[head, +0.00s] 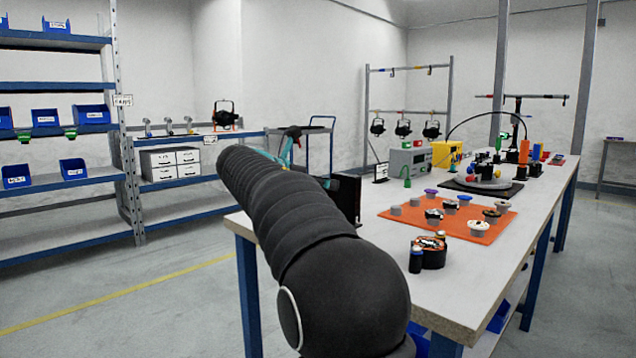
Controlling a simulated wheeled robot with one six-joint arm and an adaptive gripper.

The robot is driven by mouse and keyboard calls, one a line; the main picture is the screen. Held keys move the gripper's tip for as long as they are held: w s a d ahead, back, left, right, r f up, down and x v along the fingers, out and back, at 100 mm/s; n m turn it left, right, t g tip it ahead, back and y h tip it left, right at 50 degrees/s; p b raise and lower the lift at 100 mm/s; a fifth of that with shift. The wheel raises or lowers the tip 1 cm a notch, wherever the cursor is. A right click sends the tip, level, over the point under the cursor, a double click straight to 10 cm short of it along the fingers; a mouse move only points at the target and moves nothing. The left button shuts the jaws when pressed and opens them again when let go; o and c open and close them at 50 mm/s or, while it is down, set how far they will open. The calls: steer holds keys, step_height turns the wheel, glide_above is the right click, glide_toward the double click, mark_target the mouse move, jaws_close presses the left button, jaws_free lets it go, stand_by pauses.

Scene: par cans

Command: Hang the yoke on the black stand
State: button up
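A black stand with a wide crossbar (519,97) rises at the far right end of the workbench, with small coloured pieces on its bar. I cannot pick out the yoke for sure. My arm in its black sleeve crosses the middle of the view. Teal and black parts (291,137) show just past its far end and may belong to my gripper. The fingertips are hidden or too small to make out, so I cannot tell if they hold anything. A black upright piece (347,202) is partly hidden behind my arm.
The workbench (465,280) holds an orange mat (455,226) with several small parts, a black and orange device (431,252), a grey box (407,161) and a yellow box (446,154). Several lamps hang on a back rack (451,95). Shelves (60,187) stand left; floor between is clear.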

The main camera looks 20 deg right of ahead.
steer(key=shift+f, duration=0.2)
stand_by(0.6)
steer(key=o, duration=0.8)
steer(key=shift+o, duration=0.9)
steer(key=v, duration=1.2)
steer(key=shift+r, duration=0.1)
